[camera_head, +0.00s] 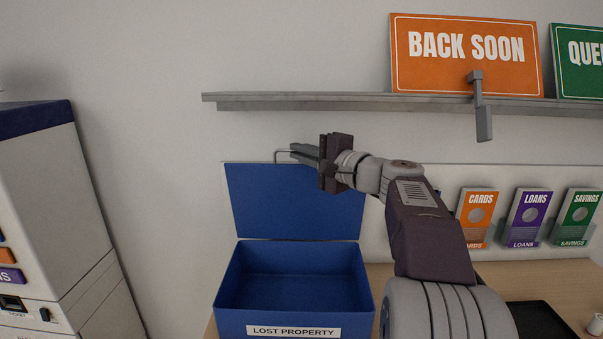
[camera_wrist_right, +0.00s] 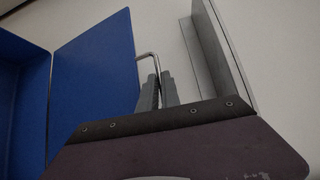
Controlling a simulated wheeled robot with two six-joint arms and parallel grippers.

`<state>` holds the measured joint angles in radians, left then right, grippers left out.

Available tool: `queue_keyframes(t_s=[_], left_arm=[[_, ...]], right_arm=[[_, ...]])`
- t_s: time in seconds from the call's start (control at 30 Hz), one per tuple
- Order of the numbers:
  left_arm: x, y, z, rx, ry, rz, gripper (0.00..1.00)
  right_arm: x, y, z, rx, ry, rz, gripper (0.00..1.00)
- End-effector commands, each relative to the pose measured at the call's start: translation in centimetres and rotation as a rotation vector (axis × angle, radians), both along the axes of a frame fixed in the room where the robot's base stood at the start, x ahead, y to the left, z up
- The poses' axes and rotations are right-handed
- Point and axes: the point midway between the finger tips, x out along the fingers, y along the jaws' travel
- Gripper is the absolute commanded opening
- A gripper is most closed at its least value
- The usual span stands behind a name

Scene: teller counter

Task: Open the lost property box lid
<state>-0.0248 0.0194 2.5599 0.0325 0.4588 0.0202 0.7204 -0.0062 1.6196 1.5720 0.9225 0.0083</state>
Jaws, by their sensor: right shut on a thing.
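The blue lost property box (camera_head: 230,300) stands on the counter, with a white LOST PROPERTY label on its front. Its lid (camera_head: 260,205) stands up at the back edge, roughly upright, and the inside shows blue and empty. A thin metal wire handle (camera_head: 277,153) sits at the lid's top edge. My right gripper (camera_head: 297,151) is shut on the handle, above the lid. In the right wrist view the lid (camera_wrist_right: 95,80) is at left, and the handle (camera_wrist_right: 148,54) runs to the fingers (camera_wrist_right: 158,90). My left gripper is not in view.
A grey shelf (camera_head: 330,102) with an orange BACK SOON sign (camera_head: 465,70) runs above the gripper. Leaflet holders (camera_head: 530,215) stand at right, with a black tray (camera_head: 540,322) on the wooden counter (camera_head: 385,270). A white machine (camera_head: 50,190) is at left.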

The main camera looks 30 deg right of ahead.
Motion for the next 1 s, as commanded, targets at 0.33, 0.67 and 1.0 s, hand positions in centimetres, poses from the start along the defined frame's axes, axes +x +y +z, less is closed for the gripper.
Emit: queue_keyframes(t_s=[0.33,0.67,1.0], left_arm=[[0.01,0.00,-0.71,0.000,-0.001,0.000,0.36],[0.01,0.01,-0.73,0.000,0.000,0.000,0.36],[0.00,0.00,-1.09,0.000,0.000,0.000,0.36]], right_arm=[[-0.23,0.20,0.10,-0.010,-0.015,0.002,0.00],[-0.22,0.16,0.01,-0.009,-0.014,0.001,0.29],[-0.97,-0.15,-0.11,-0.010,-0.015,-0.004,0.29]])
